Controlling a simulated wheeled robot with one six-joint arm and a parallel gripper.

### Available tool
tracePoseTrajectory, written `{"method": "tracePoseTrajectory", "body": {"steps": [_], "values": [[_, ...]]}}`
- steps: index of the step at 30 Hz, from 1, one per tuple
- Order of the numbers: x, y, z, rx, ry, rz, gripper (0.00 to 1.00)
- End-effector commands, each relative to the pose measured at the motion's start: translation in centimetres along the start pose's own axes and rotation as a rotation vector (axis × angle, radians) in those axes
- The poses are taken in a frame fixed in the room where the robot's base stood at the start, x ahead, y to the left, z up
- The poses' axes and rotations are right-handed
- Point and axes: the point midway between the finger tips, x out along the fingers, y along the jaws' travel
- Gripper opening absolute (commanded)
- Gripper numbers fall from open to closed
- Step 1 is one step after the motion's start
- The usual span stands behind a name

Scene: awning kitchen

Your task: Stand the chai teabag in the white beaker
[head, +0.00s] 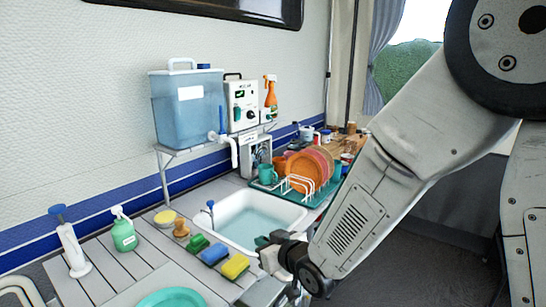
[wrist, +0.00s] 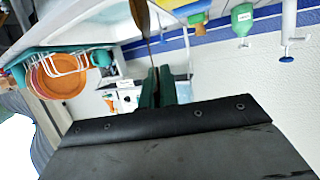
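My gripper (head: 268,242) hangs over the near right edge of the sink in the head view. A small white cup-like thing (head: 306,132) stands at the far end of the counter, beyond the dish rack. I cannot tell if it is the white beaker. I cannot make out the chai teabag in either view.
The sink (head: 250,222) lies below my gripper. A teal dish rack tray (head: 265,186) with orange plates (head: 303,172) stands beyond it. Yellow (head: 236,266) and blue (head: 214,253) sponges line its near side. A wooden board (head: 347,146) with small items lies at the far end.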

Motion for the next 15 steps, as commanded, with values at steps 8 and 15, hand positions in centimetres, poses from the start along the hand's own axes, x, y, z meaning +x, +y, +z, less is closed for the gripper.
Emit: {"method": "tracePoseTrajectory", "body": {"steps": [8, 15], "values": [[-1.3, 16.0, 6.3, 0.124, -0.006, 0.336, 0.0], [-4.8, 25.1, 12.0, 0.197, -0.004, 0.536, 0.0]]}}
